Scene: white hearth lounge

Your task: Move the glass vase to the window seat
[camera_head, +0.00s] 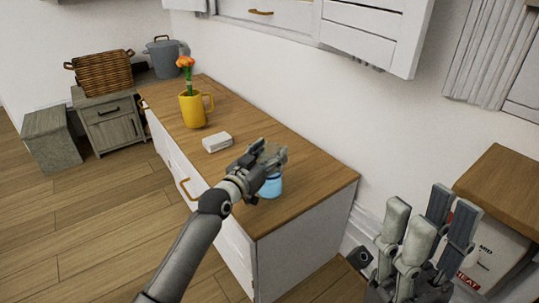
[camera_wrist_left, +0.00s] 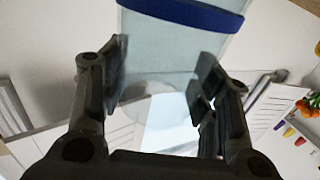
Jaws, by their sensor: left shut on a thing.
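The glass vase is a pale blue, see-through vessel (camera_head: 270,187) over the near end of the wooden counter top. My left gripper (camera_head: 262,158) covers its upper part in the head view. In the left wrist view the vase (camera_wrist_left: 170,50) with its dark blue band stands between the two fingers, and my left gripper (camera_wrist_left: 160,95) is shut on it. I cannot tell whether its base touches the counter. My right gripper (camera_head: 430,222) is at the lower right, fingers up, apart and empty. I see no window seat.
The wooden counter (camera_head: 320,182) also holds a white box (camera_head: 217,142) and a yellow mug (camera_head: 193,110) with orange flowers. A wicker basket (camera_head: 103,72) and a grey pot (camera_head: 163,57) stand at the back left. White cabinets (camera_head: 375,30) hang above. The wooden floor at left is clear.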

